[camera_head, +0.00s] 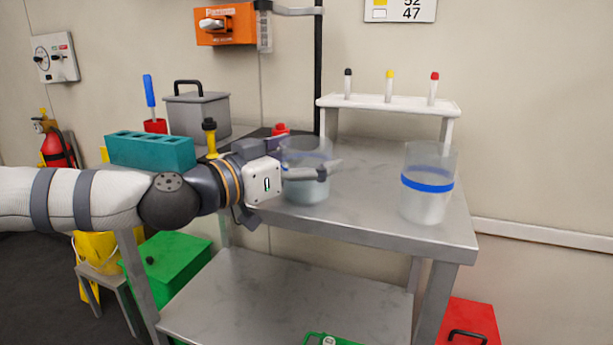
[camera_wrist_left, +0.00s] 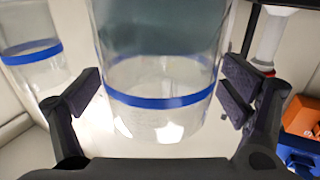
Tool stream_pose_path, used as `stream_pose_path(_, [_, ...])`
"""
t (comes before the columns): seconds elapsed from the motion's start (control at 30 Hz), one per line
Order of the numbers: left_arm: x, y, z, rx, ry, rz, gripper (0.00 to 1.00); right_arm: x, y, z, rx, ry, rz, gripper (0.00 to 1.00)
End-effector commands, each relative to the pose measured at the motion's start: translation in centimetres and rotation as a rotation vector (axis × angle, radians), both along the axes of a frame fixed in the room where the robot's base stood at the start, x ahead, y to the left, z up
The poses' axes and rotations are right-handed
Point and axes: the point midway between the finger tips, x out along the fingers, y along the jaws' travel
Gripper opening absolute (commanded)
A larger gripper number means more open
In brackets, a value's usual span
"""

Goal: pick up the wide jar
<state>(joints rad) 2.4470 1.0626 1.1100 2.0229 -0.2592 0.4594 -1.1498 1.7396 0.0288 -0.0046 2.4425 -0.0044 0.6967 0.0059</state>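Two clear wide jars with blue bands stand on the grey metal table (camera_head: 375,215). One jar (camera_head: 306,192) is at the table's middle; the other jar (camera_head: 428,205) is near its right end. They look alike in width. My left gripper (camera_head: 318,168) reaches in from the left at the middle jar, one finger passing in front of it. In the left wrist view this jar (camera_wrist_left: 158,125) stands upright between the open fingers (camera_wrist_left: 165,90), close to both pads; contact is not clear. The other jar (camera_wrist_left: 35,65) shows at left. My right gripper is not in view.
A white rack (camera_head: 390,103) with three capped tubes stands behind the jars. A teal block (camera_head: 150,152), a grey box (camera_head: 197,115) and small coloured-top items crowd the table's left. The table surface between the jars is clear.

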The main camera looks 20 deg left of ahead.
Motion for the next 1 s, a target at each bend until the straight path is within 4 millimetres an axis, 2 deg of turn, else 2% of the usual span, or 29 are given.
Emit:
stream_pose_path(0.03, [0.0, 0.0, 0.0, 0.000, 0.000, 0.000, 0.75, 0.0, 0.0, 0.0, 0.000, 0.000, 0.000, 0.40])
stream_pose_path(0.2, [0.0, 0.0, 0.0, 0.000, 0.000, 0.000, 0.36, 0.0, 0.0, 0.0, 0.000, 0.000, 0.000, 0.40])
stream_pose_path(0.23, [0.0, 0.0, 0.0, 0.000, 0.000, 0.000, 0.33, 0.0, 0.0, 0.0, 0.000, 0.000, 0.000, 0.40])
stream_pose_path(0.53, [0.0, 0.0, 0.5, 0.000, -0.004, 0.000, 0.33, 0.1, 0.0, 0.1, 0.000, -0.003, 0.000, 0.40])
stream_pose_path(0.67, [-0.1, 0.0, 2.6, 0.002, -0.010, -0.001, 0.33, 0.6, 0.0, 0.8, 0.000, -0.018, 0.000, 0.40])
stream_pose_path(0.73, [-0.5, -0.1, 4.7, 0.002, -0.014, -0.002, 0.33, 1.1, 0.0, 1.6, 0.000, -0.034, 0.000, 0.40])
stream_pose_path(0.93, [-5.5, -1.4, 11.2, 0.003, -0.027, -0.004, 0.33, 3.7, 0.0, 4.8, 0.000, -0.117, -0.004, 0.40])
stream_pose_path(1.0, [-7.7, -2.0, 11.8, 0.003, -0.023, -0.005, 0.33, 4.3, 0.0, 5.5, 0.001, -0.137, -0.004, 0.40])
